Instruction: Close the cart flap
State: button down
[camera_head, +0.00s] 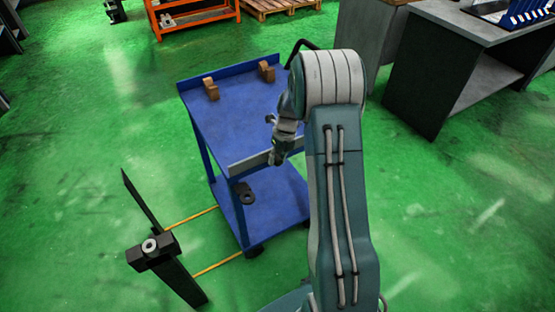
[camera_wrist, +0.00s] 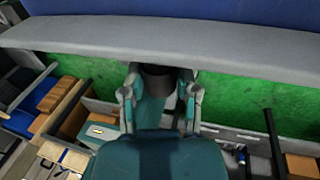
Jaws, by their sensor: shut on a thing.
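The blue cart (camera_head: 235,120) stands left of my arm. The cart flap (camera_head: 250,162) is a pale grey strip along the cart top's near edge. In the wrist view the flap (camera_wrist: 230,45) is a wide grey bar between blue surface and green floor. My gripper (camera_head: 280,154) is at the flap's right part, partly hidden by its own wrist. In the wrist view my gripper (camera_wrist: 160,88) has its fingers either side of a dark piece just under the grey bar, shut on it. How that piece joins the flap is hidden.
Two brown blocks (camera_head: 211,89) (camera_head: 267,72) sit on the cart's top. A grey workbench (camera_head: 462,70) stands right. Green floor is clear on the left.

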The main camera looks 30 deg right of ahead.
jog(key=shift+w, duration=0.15)
jog(key=shift+c, duration=1.7)
grip_release()
jog(key=v, duration=1.1)
jog(key=shift+r, duration=0.4)
jog(key=shift+d, duration=0.15)
